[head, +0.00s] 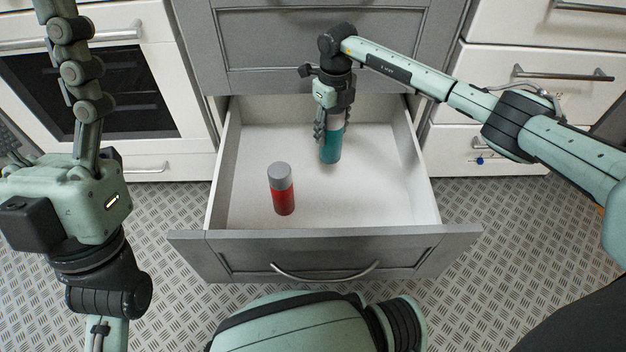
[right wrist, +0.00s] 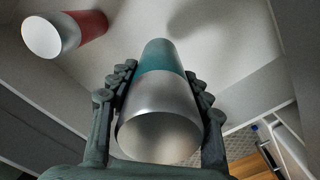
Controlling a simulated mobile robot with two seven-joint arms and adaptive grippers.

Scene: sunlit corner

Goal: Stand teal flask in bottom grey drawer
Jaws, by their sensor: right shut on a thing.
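The teal flask (head: 331,150) has a teal lower body and a silver upper part. It is upright inside the open bottom grey drawer (head: 240,192), toward the back and right of centre. My right gripper (head: 331,122) points down and is shut around the flask's silver upper part. In the right wrist view, the flask (right wrist: 160,95) sits between both fingers, silver end nearest. I cannot tell whether its base touches the drawer floor. My left gripper (head: 74,75) is at the far left, outside the drawer, fingers toward the top edge; its opening is unclear.
A red flask with a grey top (head: 282,190) stands in the drawer, left of and in front of the teal one. It shows in the right wrist view too (right wrist: 84,27). An oven (head: 90,75) is on the left and white drawers (head: 540,85) on the right. The drawer's front right is clear.

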